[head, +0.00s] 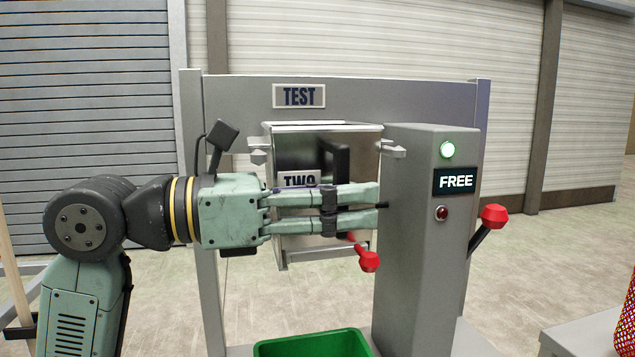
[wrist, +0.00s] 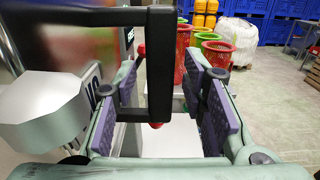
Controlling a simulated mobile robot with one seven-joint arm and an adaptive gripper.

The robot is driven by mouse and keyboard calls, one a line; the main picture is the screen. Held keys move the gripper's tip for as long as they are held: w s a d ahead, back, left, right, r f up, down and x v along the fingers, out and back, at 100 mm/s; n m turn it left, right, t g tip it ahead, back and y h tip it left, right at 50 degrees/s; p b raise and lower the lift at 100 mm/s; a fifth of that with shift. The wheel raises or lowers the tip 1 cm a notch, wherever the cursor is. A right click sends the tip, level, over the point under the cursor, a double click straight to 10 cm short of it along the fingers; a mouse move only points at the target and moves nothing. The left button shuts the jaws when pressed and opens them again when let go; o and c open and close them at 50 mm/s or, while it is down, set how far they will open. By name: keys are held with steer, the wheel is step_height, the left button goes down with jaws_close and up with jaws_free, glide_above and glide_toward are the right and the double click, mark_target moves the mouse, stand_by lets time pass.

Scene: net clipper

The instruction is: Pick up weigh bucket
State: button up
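The weigh bucket (head: 300,150) is a shiny metal box with a "TWO" label and a black handle on its front. It hangs in a grey frame under a "TEST" sign, its lower part partly hidden by my gripper (head: 377,205). My gripper is in front of the bucket, fingers pointing right and spread apart. In the wrist view, the black handle (wrist: 161,75) shows upright between the two purple-padded fingers, with a gap on each side. Part of the bucket (wrist: 50,35) fills the left of that view. I cannot tell whether any finger touches the handle.
A grey post (head: 415,250) with a lit green lamp and a "FREE" display stands just right of the bucket. A red-knobbed lever (head: 369,261) juts out below my fingers, another (head: 493,216) beyond the post. A green bin (head: 315,344) stands below.

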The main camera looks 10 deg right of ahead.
jaws_close()
stand_by(0.7)
